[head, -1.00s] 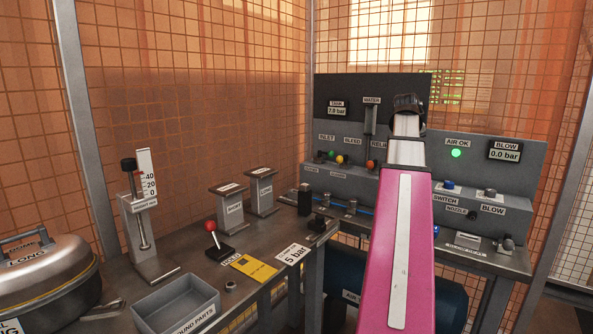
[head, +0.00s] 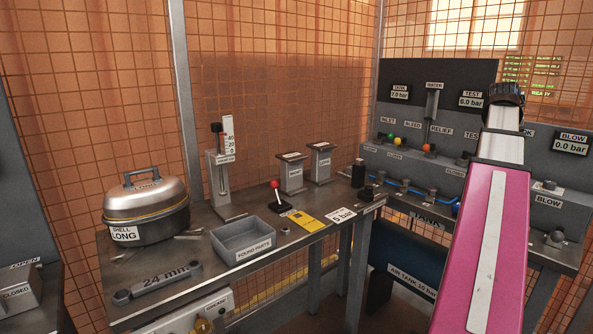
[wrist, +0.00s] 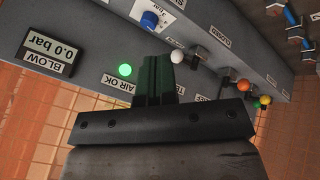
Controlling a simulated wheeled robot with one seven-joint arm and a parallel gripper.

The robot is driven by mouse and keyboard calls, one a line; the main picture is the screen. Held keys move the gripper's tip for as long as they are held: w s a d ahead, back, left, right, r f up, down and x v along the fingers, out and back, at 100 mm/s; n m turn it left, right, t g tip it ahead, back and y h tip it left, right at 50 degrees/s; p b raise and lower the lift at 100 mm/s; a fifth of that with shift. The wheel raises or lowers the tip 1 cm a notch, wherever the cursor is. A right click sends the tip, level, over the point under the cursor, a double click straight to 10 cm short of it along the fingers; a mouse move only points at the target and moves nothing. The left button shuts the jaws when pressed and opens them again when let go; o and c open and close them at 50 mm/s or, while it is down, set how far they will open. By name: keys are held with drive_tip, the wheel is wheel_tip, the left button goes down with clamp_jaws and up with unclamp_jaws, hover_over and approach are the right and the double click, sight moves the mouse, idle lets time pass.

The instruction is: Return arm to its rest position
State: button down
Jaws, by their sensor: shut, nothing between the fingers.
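My arm, pink with a white stripe, reaches from the lower right of the head view toward the control panel (head: 436,90). Its dark end stands in front of the panel's right half and hides part of its labels; the fingers cannot be made out there. In the wrist view my gripper (wrist: 154,88) shows as two dark fingers close together, shut and empty. Beyond the fingers is the panel face, with a lit green AIR OK lamp (wrist: 124,70), a BLOW display (wrist: 48,50) reading 0.0 bar and a blue knob (wrist: 150,19).
A workbench (head: 215,290) on the left holds a lidded pot marked SHELL LONG (head: 146,210), a grey FOUND PARTS tray (head: 243,241), a 24 mm wrench (head: 157,283), a red-knobbed lever (head: 276,190) and a gauge stand (head: 222,175). Mesh fencing (head: 280,60) closes the back.

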drive_tip(key=w+a+f+n+g+y, duration=0.1)
drive_tip(key=w+a+f+y, duration=0.15)
drive_tip(key=a+f, duration=1.1)
drive_tip(key=w+a+f+y, duration=0.1)
drive_tip(key=w+a+f, duration=0.2)
drive_tip(key=a+f, duration=1)
drive_tip(key=s+a+f+g+y, duration=0.1)
drive_tip(key=s+a+f, duration=0.5)
drive_tip(key=a+f, duration=0.3)
drive_tip(key=s+a+f+g+y, duration=0.1)
drive_tip(key=s+a+f+g, duration=0.1)
drive_tip(key=s+a+f, duration=0.4)
drive_tip(key=a+f, duration=0.4)
drive_tip(key=f, duration=0.6)
drive_tip(key=shift+s+f+n, duration=0.15)
drive_tip(key=shift+f+n, duration=0.2)
drive_tip(key=shift+n, duration=0.05)
